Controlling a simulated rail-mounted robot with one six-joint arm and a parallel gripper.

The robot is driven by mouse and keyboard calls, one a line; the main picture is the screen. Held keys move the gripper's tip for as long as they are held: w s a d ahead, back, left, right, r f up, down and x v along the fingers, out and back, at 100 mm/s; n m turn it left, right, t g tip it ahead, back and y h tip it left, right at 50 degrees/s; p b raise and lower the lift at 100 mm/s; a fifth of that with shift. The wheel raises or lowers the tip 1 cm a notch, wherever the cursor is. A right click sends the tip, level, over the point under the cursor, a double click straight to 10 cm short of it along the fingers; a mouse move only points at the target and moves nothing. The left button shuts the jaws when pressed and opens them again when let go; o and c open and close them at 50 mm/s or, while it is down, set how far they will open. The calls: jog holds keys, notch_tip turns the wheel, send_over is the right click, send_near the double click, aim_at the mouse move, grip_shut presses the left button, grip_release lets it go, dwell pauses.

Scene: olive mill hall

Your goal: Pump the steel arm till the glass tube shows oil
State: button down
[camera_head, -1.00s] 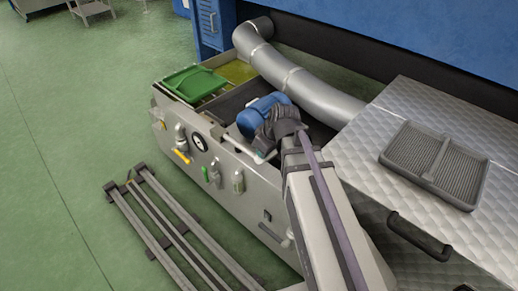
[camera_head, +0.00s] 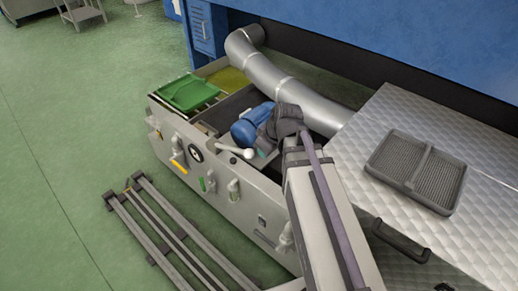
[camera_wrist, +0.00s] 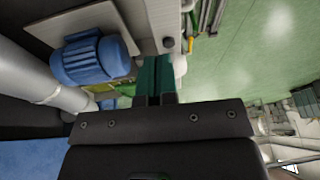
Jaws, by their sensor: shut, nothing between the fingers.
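The steel arm (camera_head: 236,150) is a pale lever with a rounded end, above the front panel of the grey machine in the head view. It stands close to level. My gripper (camera_head: 262,152) is shut and empty, with teal fingers just right of the lever's rounded end. I cannot tell whether they touch. In the wrist view the shut fingers (camera_wrist: 156,80) point toward the machine; I cannot make out the lever there. A small upright fitting (camera_head: 233,190) on the front panel may be the glass tube. I cannot tell whether it holds oil.
A blue motor (camera_head: 252,122) sits beside my wrist. A round gauge (camera_head: 195,152) is on the panel. A green bin (camera_head: 188,92) stands at the far end, and a silver pipe (camera_head: 285,82) runs behind. Rails (camera_head: 160,228) lie on the floor.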

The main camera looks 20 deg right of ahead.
jog(key=p+v, duration=0.1)
jog(key=v, duration=0.1)
jog(key=p+v, duration=0.2)
jog(key=v, duration=0.1)
jog(key=shift+s+d+r, duration=0.15)
jog(key=shift+s+d, duration=0.1)
jog(key=shift+s, duration=0.15)
dwell(0.9)
jog(key=s+a+f+m+g+h, duration=0.1)
jog(key=s+a+m+g+h, duration=0.2)
jog(key=s+a+m, duration=0.3)
notch_tip(320, 180, up, 19)
jog(key=p, duration=1.9)
jog(key=shift+w+r+p, duration=0.15)
jog(key=shift+w+p, duration=0.15)
jog(key=shift+p, duration=0.05)
